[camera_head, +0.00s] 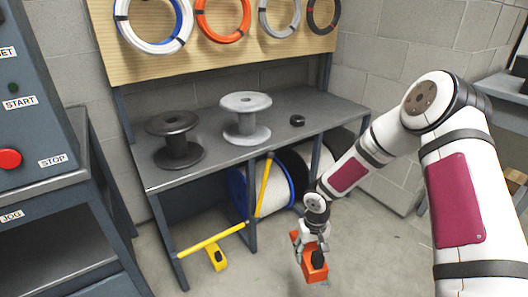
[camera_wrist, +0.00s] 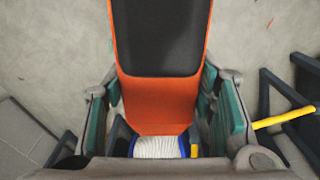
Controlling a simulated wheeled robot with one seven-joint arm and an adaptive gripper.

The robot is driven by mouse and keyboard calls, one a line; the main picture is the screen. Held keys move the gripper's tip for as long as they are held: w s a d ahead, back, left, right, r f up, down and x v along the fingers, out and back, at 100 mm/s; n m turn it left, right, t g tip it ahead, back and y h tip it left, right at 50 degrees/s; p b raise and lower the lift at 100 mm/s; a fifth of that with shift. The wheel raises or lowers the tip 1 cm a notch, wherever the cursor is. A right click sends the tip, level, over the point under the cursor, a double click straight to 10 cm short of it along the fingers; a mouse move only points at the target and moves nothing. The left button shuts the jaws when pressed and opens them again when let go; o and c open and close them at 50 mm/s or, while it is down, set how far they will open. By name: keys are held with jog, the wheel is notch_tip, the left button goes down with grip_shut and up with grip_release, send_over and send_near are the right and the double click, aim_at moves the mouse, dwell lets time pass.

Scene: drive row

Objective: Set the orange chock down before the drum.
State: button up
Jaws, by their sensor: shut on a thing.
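My gripper (camera_head: 311,243) is shut on the orange chock (camera_head: 314,266) and holds it in front of the bench; I cannot tell its exact height above the floor. In the wrist view the chock (camera_wrist: 160,100) sits between the two finger pads, with a dark panel on its upper face. A drum (camera_head: 276,190) with white winding and a blue rim stands under the bench, behind yellow bars. In the wrist view part of the drum (camera_wrist: 157,147) shows past the chock. A second drum (camera_head: 318,155) stands farther right, partly hidden by my arm.
A yellow chock (camera_head: 217,258) lies on the floor by the lower yellow bar (camera_head: 211,237). The bench (camera_head: 225,150) carries two empty spools and a small black ring (camera_head: 297,120). A control cabinet (camera_head: 35,130) stands at left. The floor in front of the drums is clear.

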jog(key=s+d+r+p, duration=0.1)
jog(key=s+r+p, duration=0.3)
jog(key=r+p, duration=0.4)
jog(key=s+d+r+m+p, duration=0.1)
jog(key=s+r+p, duration=0.3)
jog(key=r+p, duration=0.5)
jog(key=s+d+r+m+p, duration=0.1)
jog(key=s+r+p, duration=0.3)
jog(key=r, duration=2)
jog(key=d+p, duration=0.1)
jog(key=p, duration=0.3)
jog(key=shift+s+d+r+p, duration=0.2)
jog(key=shift+s+d+p, duration=0.05)
jog(key=shift+d+p, duration=0.05)
